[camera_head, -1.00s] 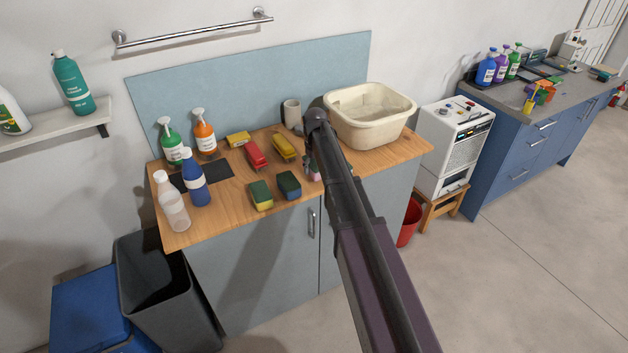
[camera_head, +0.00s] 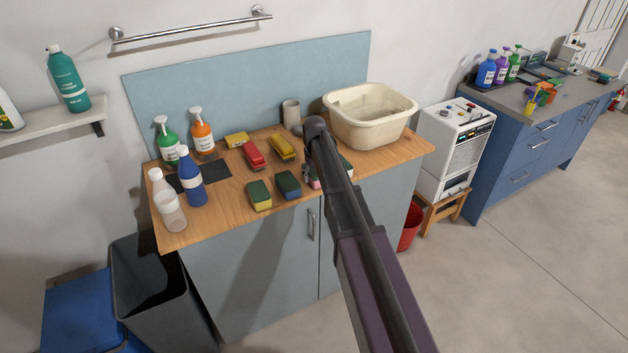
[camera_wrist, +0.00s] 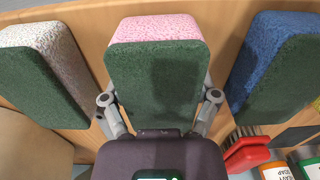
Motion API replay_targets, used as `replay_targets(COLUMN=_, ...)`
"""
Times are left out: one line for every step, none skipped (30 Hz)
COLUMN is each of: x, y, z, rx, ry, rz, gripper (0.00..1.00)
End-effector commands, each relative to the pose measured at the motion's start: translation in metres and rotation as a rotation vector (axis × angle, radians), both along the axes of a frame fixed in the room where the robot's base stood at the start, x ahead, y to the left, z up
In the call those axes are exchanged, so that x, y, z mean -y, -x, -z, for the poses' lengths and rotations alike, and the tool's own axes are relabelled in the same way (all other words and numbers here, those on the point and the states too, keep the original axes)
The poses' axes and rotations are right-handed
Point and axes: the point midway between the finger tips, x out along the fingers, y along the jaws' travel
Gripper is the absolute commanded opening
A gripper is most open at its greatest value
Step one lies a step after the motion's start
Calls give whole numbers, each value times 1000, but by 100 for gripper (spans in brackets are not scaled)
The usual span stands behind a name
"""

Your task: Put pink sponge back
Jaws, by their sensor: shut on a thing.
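The pink sponge has a dark green scouring layer; in the wrist view the pink sponge (camera_wrist: 157,28) sits between the fingers of my gripper (camera_wrist: 160,100), which is shut on it. In the head view only a small bit of the pink sponge (camera_head: 315,184) shows beside my arm, near the counter's front edge. My arm hides most of the gripper there. I cannot tell whether the sponge touches the counter. In the wrist view a pale speckled sponge (camera_wrist: 28,36) lies to its left and a blue sponge (camera_wrist: 262,55) to its right, both with green layers.
The wooden counter (camera_head: 222,209) also holds a yellow-green sponge (camera_head: 259,196), a red brush (camera_head: 253,155), a yellow brush (camera_head: 282,147), several bottles at left, a beige cup (camera_head: 291,113) and a cream basin (camera_head: 370,128). A dark bin (camera_head: 160,295) stands below left.

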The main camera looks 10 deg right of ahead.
Motion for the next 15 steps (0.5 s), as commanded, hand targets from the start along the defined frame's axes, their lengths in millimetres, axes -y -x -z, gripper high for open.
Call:
replay_targets(x=0, y=0, z=2, rx=0, ry=0, rz=0, gripper=40)
replay_targets(x=0, y=0, z=1, rx=0, ry=0, rz=0, gripper=40)
replay_targets(x=0, y=0, z=1, rx=0, ry=0, rz=0, gripper=40)
replay_targets(x=0, y=0, z=1, rx=0, ry=0, rz=0, gripper=40)
replay_targets(x=0, y=0, z=1, rx=0, ry=0, rz=0, gripper=40)
replay_targets(x=0, y=0, z=1, rx=0, ry=0, rz=-1, gripper=40)
replay_targets(x=0, y=0, z=1, rx=0, ry=0, rz=-1, gripper=40)
replay_targets(x=-1, y=0, z=1, rx=0, ry=0, rz=-1, gripper=40)
replay_targets(x=-1, y=0, z=1, rx=0, ry=0, rz=-1, gripper=40)
replay_targets(x=-1, y=0, z=1, rx=0, ry=0, rz=-1, gripper=40)
replay_targets(x=-1, y=0, z=1, rx=0, ry=0, rz=-1, gripper=40)
replay_targets(x=-1, y=0, z=2, rx=0, ry=0, rz=-1, gripper=40)
replay_targets(x=-1, y=0, z=3, rx=0, ry=0, rz=-1, gripper=40)
replay_targets(x=-1, y=0, z=4, rx=0, ry=0, rz=-1, gripper=40)
replay_targets(x=-1, y=0, z=5, rx=0, ry=0, rz=-1, gripper=40)
